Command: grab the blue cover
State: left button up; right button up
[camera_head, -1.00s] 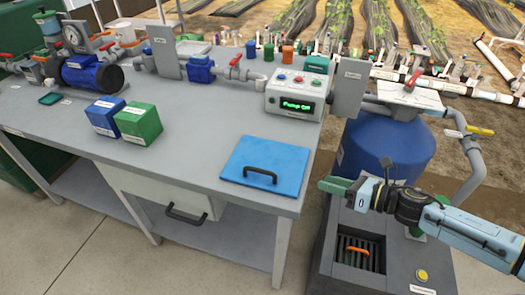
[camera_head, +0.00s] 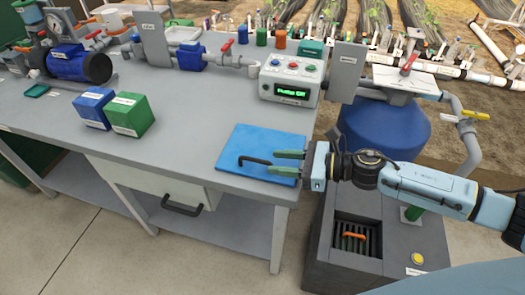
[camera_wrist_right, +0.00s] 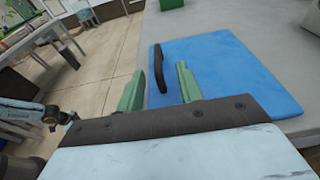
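The blue cover (camera_head: 258,143) is a flat blue panel lying on the grey bench top near its front right corner. Its black bar handle (camera_head: 254,160) stands up near the front edge. My right gripper (camera_head: 274,161) reaches in from the right over the cover, with its two green fingers apart and empty. The fingertips are close to the right end of the handle. In the right wrist view the cover (camera_wrist_right: 225,70) lies ahead, and the handle (camera_wrist_right: 159,68) shows beyond and between the open fingers (camera_wrist_right: 160,88). My left gripper is not in view.
A blue box (camera_head: 93,107) and a green box (camera_head: 130,115) stand left of the cover. A control box (camera_head: 290,80) with a green display stands behind it. A dark cabinet with a grille (camera_head: 355,237) stands below my right arm.

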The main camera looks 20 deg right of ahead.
aim_at(265, 161)
jog(key=x, duration=0.5)
jog(key=shift+a+r, duration=0.1)
jog(key=shift+a, duration=0.1)
grip_shut()
dwell(1.2)
